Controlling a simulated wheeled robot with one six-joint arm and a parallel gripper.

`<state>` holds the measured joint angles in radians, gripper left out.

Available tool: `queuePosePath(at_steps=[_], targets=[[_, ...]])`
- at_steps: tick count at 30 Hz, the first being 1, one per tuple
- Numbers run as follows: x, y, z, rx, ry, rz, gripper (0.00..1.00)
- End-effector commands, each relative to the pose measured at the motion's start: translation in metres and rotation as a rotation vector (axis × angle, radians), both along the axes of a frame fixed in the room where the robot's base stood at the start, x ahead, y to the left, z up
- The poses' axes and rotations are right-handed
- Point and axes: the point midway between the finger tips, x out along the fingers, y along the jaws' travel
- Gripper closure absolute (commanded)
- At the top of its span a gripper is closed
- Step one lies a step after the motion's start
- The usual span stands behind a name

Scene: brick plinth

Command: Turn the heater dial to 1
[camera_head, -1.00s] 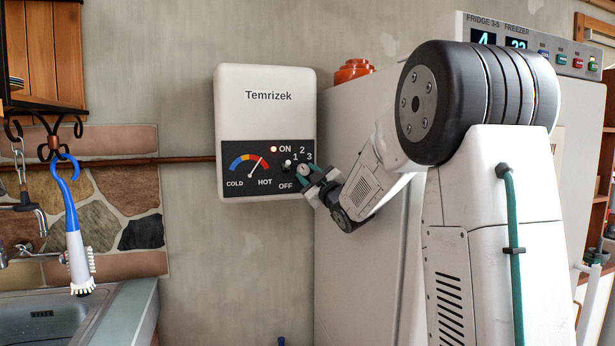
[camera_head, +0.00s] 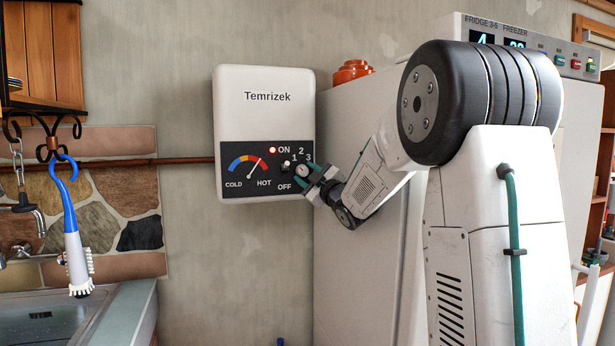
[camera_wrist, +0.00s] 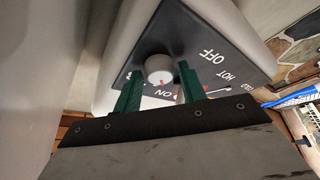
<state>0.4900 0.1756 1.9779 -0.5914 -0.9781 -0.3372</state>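The white heater (camera_head: 264,105), labelled Temrizek, hangs on the wall with a black control panel (camera_head: 230,188) low on its front. Its round pale dial (camera_head: 302,170) is at the panel's right, near the marks OFF, 1, 2 and 3. My gripper (camera_head: 308,174) is at the dial, its green fingers apart. In the wrist view the dial (camera_wrist: 158,68) shows in the gap just beyond the fingertips of my gripper (camera_wrist: 158,84); I see no finger contact. The dial's exact setting is too small to read. A red lamp (camera_head: 272,150) by ON is lit.
A white fridge (camera_head: 350,270) stands right of the heater, close to my arm, with an orange pot (camera_head: 352,71) on top. A sink (camera_head: 45,318) and a hanging blue-and-white brush (camera_head: 72,225) are at left.

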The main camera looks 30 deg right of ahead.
Motion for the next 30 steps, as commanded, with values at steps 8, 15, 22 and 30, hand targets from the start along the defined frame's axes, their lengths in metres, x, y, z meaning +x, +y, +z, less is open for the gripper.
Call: queuePosePath(at_steps=[8, 15, 22, 30], targets=[[0.000, -0.001, 0.005, -0.001, 0.000, -0.002, 0.59], [-0.012, 0.002, 0.040, -0.001, -0.004, -0.004, 0.59], [-0.068, 0.019, 0.044, -0.001, -0.004, -0.004, 0.59], [-0.124, 0.038, 0.048, -0.002, -0.003, 0.000, 0.59]])
